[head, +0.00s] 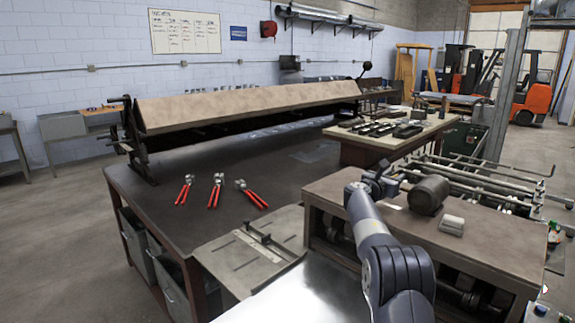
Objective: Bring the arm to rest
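My arm rises from the bottom of the head view, right of the middle, and reaches forward over the near edge of a brown-topped machine bench (490,245). My gripper (378,180) is at its far end, small and dark, near the left end of that bench. The gripper's fingers are too small and too much covered by the wrist to tell whether they are open or shut. I see nothing clearly held in it.
A dark table (150,205) holds several red-handled tools (217,190) and a long bending brake (245,105). A grey motor (428,194) and a small pale block (451,225) are right of my arm. A metal sheet (300,295) lies in front. An orange forklift (533,100) stands far right.

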